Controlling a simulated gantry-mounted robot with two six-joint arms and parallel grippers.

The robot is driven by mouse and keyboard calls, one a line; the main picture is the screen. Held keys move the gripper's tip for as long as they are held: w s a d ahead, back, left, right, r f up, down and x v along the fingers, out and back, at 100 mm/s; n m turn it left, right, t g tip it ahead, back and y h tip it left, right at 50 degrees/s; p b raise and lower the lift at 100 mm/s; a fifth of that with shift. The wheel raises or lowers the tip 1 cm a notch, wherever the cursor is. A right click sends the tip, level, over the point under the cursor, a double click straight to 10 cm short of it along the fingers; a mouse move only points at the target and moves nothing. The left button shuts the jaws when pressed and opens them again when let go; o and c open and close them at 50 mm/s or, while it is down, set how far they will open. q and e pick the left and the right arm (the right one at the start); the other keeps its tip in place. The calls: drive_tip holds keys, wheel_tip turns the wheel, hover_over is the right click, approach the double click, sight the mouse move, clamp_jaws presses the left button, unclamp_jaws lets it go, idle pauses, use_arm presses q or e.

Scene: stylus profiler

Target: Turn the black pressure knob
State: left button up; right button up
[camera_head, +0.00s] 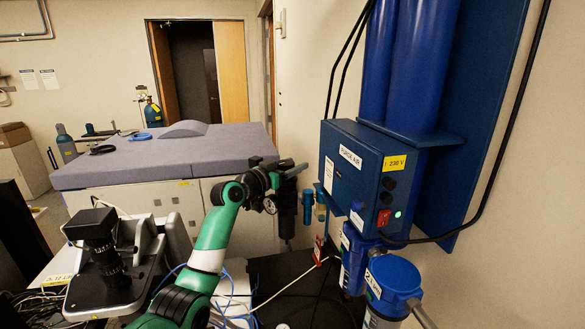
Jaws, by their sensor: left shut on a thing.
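My green, white and black left arm reaches in from the bottom, and its gripper (287,170) is at the top of a black pressure regulator (289,208) near the wall corner. The regulator has a small round gauge (269,205) on its left side. The gripper is shut on the black pressure knob at the regulator's top. The knob itself is mostly hidden by the dark fingers. My right gripper is not in view.
A blue purge air box (350,185) with a red switch (384,217) hangs at right, above blue filter housings (392,275). A small blue filter (308,205) is just right of the regulator. A microscope-like instrument (105,260) stands at lower left. A grey-topped bench (180,158) lies behind.

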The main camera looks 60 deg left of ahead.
use_arm(q)
drive_tip(key=o, duration=1.4)
